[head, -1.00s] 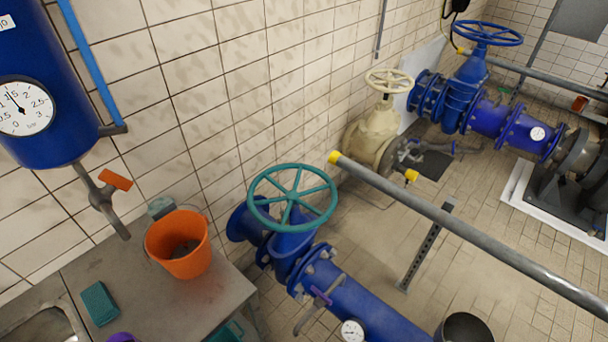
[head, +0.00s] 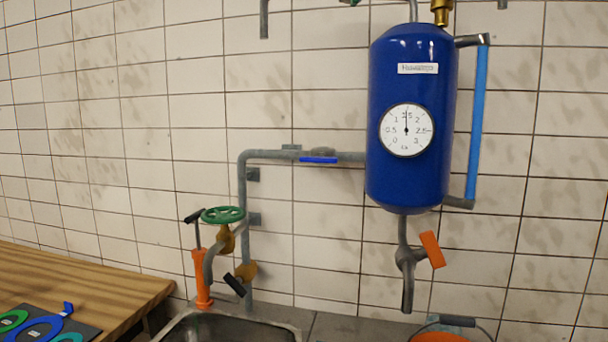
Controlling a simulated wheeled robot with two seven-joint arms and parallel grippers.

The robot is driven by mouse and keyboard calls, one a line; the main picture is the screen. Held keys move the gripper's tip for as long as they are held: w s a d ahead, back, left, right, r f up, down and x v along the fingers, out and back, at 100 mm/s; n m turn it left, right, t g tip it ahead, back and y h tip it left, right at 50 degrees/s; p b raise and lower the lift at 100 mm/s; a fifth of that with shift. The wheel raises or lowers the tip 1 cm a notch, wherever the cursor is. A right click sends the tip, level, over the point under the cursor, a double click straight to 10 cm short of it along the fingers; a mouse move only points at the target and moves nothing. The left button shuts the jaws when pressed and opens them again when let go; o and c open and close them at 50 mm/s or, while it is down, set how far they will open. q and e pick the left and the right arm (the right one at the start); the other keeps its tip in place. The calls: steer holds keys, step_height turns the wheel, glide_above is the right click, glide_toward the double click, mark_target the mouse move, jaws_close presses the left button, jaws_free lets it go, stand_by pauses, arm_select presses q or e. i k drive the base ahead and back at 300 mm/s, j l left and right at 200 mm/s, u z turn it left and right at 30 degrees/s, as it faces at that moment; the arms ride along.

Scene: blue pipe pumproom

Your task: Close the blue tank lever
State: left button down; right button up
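The blue tank (head: 412,175) hangs on the tiled wall, right of centre, with a round white pressure gauge (head: 406,130) on its front. Below it, a grey outlet pipe carries a valve with an orange lever (head: 432,249), which stands tilted off the pipe's line, to its right. Left of the tank, a blue lever (head: 318,160) sits on the grey horizontal pipe (head: 272,155) and lies along it. Neither of my grippers shows in the head view.
A sink (head: 230,328) is below, with an orange bucket (head: 438,337) at the bottom edge. A green handwheel (head: 223,215) and an orange upright pipe (head: 201,275) stand behind the sink. A wooden table (head: 90,283) is at the left.

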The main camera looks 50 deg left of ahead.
mark_target(320, 158)
steer(key=u, duration=1.6)
steer(key=i+j, duration=0.35)
steer(key=j, duration=0.25)
steer(key=u, duration=0.05)
